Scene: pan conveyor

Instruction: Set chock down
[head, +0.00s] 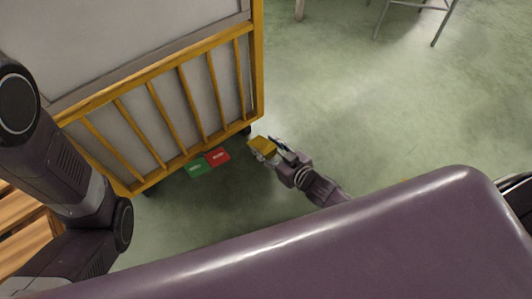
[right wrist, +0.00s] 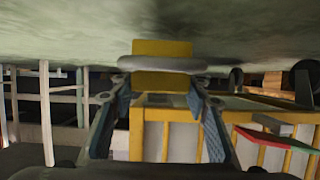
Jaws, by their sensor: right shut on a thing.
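A yellow chock (head: 262,146) is at the tip of my right gripper (head: 274,152), just off the near right corner of the yellow-railed cart (head: 187,108). In the right wrist view the chock (right wrist: 162,47), with a grey rounded bar across it, is at the fingertips of my right gripper (right wrist: 160,88). The gripper is shut on the chock. The chock appears low over the green floor; I cannot tell whether it touches. A dark caster (head: 246,130) shows under the cart's corner, close to the chock. My left gripper is out of view.
A green pedal (head: 197,168) and a red pedal (head: 218,157) stick out from the cart's lower edge, left of the chock. Wooden slats (head: 24,232) lie at the far left. Metal furniture legs (head: 443,24) stand at the top right. The floor (head: 370,110) between is clear.

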